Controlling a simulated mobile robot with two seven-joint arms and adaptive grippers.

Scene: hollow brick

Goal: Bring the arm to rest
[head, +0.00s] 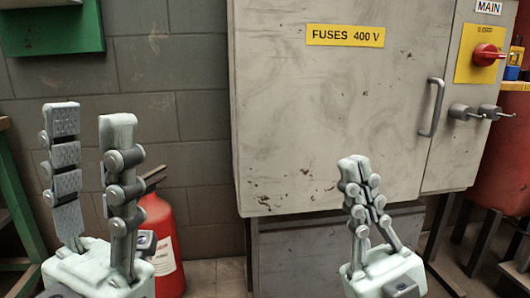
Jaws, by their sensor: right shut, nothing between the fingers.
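My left gripper (90,125) stands upright at the lower left, its two fingers spread apart with nothing between them. My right gripper (357,165) stands upright right of centre, in front of the lower part of a grey cabinet (300,120). Its fingers are closed together with nothing held. Both grippers point upward.
The cabinet bears a yellow "FUSES 400 V" label (345,35), a door handle (433,107) and a red rotary switch (486,54). A red extinguisher-like cylinder (165,230) stands behind my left gripper. A green-framed stand (20,195) is at the left edge. A red drum (505,160) is at the right.

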